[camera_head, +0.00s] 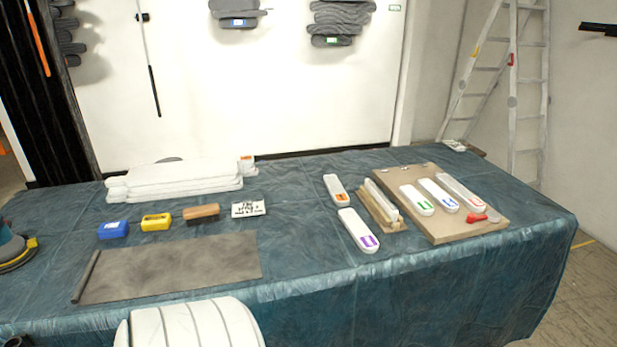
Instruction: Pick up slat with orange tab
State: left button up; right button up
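A short white slat with an orange tab (336,190) lies on the blue-covered table, right of centre. A white slat with a purple tab (358,230) lies just in front of it. White slats with a green tab (416,200), a blue tab (438,195) and a red tab (461,192) lie on a tan board to the right. Neither of my grippers shows in this view.
The table cover (300,265) is bare in front of the slats. A wooden holder (375,207) with white strips stands beside the orange-tab slat. A red tool (482,217) lies on the tan board (455,232). White boards (175,180) are stacked at the left.

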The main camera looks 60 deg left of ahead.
aim_at(341, 198)
jog(key=j+u, duration=0.2)
jog(key=u, duration=0.2)
jog(key=i+j+u, duration=0.15)
jog(key=u, duration=0.2)
jog(key=i+j+u, duration=0.1)
jog(key=u, duration=0.3)
jog(key=i+j+u, duration=0.1)
jog(key=u, duration=0.3)
jog(key=i, duration=0.1)
